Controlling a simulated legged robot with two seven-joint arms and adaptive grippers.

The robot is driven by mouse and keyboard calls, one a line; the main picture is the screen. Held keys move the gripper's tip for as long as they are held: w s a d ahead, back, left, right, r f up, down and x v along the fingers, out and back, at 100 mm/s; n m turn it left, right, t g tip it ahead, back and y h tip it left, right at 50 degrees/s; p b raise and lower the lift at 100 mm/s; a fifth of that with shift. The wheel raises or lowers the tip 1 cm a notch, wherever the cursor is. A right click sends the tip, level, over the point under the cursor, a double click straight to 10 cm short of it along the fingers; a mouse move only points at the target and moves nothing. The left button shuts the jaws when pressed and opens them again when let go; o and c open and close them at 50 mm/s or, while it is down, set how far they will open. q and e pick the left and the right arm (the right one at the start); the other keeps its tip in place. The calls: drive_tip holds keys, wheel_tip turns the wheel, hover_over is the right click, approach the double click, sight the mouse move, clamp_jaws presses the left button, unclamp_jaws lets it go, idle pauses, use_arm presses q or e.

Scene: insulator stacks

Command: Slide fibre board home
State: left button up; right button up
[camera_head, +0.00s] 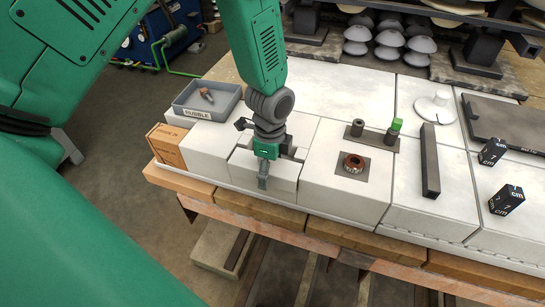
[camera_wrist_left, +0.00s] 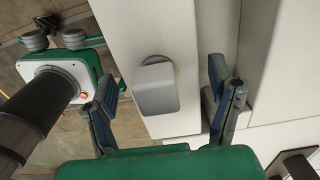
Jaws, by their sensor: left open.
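An orange-brown block with small dark print (camera_head: 167,146) stands at the left end of the bench, left of my left gripper. I cannot tell for sure that it is the fibre board. My left gripper (camera_head: 264,176) points down over the white blocks near the bench's front edge. In the left wrist view my left gripper (camera_wrist_left: 163,82) is open, its fingers apart on either side of a pale block (camera_wrist_left: 150,35). A grey rounded piece (camera_wrist_left: 156,90) on that block lies between the fingers in the picture. Whether they touch it is unclear. My right gripper is not in view.
A grey RUBBLE tray (camera_head: 190,105) sits behind the orange-brown block. Right of my gripper are a plate with a copper-coloured ring (camera_head: 354,163), dark posts, a dark bar (camera_head: 430,160) and black cm cubes (camera_head: 506,199). Insulator stacks (camera_head: 390,40) stand at the back.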

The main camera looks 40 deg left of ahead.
use_arm(q)
drive_tip(key=a+f, duration=0.2)
drive_tip(key=a, duration=0.1)
drive_tip(key=shift+a, duration=0.1)
drive_tip(key=shift+d+r, duration=0.2)
drive_tip(key=shift+d, duration=0.75)
drive_tip(key=c, duration=1.1)
drive_tip(key=shift+d, duration=0.35)
drive_tip(key=shift+c, duration=1.3)
drive_tip(key=shift+a+f, duration=0.1)
drive_tip(key=shift+a, duration=0.65)
drive_tip(key=shift+w+d, duration=0.25)
drive_tip(key=shift+w, duration=0.05)
drive_tip(key=shift+w+a, duration=0.25)
drive_tip(key=shift+w, duration=0.1)
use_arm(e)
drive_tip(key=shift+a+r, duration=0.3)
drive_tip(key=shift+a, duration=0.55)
